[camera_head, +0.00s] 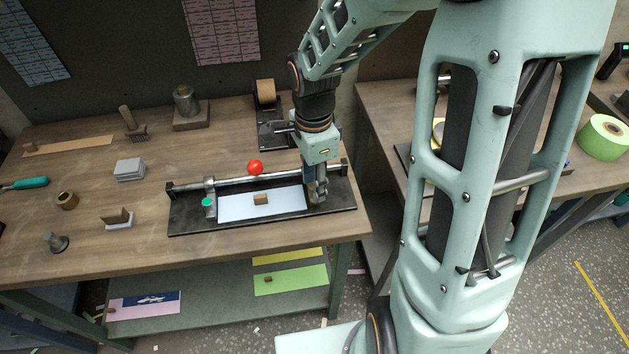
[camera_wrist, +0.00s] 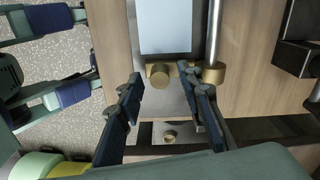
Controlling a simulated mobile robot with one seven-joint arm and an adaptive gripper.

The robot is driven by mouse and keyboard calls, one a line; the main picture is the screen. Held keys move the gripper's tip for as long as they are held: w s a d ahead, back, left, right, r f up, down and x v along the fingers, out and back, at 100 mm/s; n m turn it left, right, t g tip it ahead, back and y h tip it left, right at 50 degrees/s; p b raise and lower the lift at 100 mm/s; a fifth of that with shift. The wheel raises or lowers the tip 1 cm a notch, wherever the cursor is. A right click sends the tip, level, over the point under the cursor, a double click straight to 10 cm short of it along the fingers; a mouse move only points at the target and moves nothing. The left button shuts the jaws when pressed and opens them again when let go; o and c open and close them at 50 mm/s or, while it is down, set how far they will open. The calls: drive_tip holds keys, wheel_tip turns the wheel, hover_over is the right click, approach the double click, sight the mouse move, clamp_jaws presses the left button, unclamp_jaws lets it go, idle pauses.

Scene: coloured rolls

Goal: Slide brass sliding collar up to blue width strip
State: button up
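The light blue width strip (camera_head: 235,209) lies flat on a black base plate, and its near end shows in the wrist view (camera_wrist: 165,25). The brass sliding collar (camera_wrist: 211,73) sits around a steel rod beside the strip's end, with a round brass knob (camera_wrist: 160,76) to its left. A narrow grey gap seems to lie between strip and brass; contact is unclear. My gripper (camera_wrist: 160,82) is open, its fingers apart on either side of the knob. In the head view my gripper (camera_head: 318,196) is at the plate's right end and hides most of the collar.
A small wooden block (camera_head: 261,199) sits on the strip. A red ball (camera_head: 255,167) is by the rod (camera_head: 240,181). A tape dispenser (camera_head: 266,93) is behind.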

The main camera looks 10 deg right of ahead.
wheel_tip(320, 180, up, 12)
idle(0.7)
